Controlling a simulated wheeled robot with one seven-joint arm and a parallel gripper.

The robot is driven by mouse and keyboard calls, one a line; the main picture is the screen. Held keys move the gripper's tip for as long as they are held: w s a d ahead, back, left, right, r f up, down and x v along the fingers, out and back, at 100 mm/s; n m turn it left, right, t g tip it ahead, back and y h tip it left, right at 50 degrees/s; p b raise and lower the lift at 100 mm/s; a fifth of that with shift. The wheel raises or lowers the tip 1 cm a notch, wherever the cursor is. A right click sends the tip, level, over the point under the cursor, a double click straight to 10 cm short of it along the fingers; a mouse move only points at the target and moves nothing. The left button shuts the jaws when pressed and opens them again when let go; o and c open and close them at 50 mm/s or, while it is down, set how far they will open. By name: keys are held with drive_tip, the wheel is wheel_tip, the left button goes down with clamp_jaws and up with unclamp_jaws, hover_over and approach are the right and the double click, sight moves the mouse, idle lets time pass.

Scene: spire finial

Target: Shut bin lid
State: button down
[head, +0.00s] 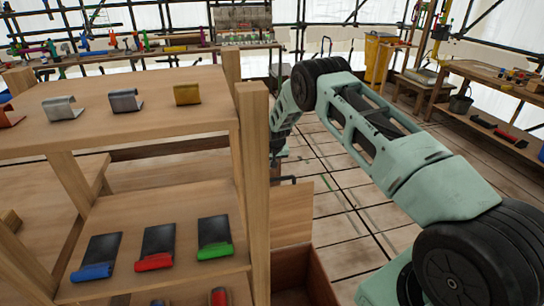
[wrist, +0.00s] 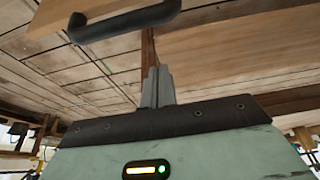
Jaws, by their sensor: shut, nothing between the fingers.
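A wooden bin (head: 318,277) stands low beside the shelf post in the head view. Its wooden lid (head: 292,212) is raised, with a dark handle (head: 296,180) at its upper edge. In the wrist view the lid's wooden panel (wrist: 230,22) spans the top, and the black handle (wrist: 125,20) lies at upper left. My gripper (wrist: 157,72) is shut and empty, with its fingertips apart from the handle in the picture. In the head view the shelf post hides part of my arm's end, and I cannot make out the fingers.
A wooden shelf (head: 200,130) with metal clips on top and coloured-handled scrapers below fills the left. Its upright post (head: 254,190) stands close to my arm. Open tiled floor (head: 345,215) lies right of the bin. A workbench (head: 485,110) stands at far right.

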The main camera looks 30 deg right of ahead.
drive_tip(key=s+f+p, duration=0.2)
drive_tip(key=s, duration=0.1)
drive_tip(key=shift+s+a+p, duration=0.1)
drive_tip(key=shift+a+p, duration=0.3)
idle(0.4)
